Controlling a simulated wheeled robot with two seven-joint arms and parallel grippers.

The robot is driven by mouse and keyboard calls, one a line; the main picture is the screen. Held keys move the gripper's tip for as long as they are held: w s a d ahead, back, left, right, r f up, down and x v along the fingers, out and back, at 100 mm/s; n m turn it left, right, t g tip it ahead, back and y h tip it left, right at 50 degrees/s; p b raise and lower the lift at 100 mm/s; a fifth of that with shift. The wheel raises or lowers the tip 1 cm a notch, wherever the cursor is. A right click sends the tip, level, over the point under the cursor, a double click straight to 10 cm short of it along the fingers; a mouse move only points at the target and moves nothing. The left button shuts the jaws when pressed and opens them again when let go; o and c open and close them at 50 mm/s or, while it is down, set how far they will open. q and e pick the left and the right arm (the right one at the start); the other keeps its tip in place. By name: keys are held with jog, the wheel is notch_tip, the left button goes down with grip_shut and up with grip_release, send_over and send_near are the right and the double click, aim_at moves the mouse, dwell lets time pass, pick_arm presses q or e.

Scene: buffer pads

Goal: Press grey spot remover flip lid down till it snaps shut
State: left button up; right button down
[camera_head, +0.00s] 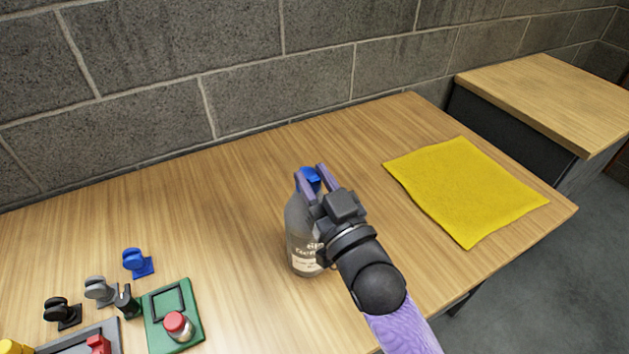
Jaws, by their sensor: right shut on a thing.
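The grey spot remover bottle (297,228) stands upright on the wooden table, with a pale label low on its side. Its blue lid (310,177) shows at the top, between the fingers. My right gripper (311,180) comes from the lower right and is shut on the bottle's top, with one purple finger on each side of the blue lid. The gripper and wrist hide the bottle's right side and much of its neck. I cannot tell whether the flip lid is raised or closed. My left gripper is out of view.
A yellow cloth (464,190) lies flat at the right. At the lower left are a green tray (195,334) with a red-topped piece (178,326), a grey tray (68,347) and several small blue, grey and black pieces. A block wall stands behind.

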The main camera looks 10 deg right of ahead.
jog(key=shift+c, duration=1.9)
grip_release()
jog(key=shift+f, duration=0.1)
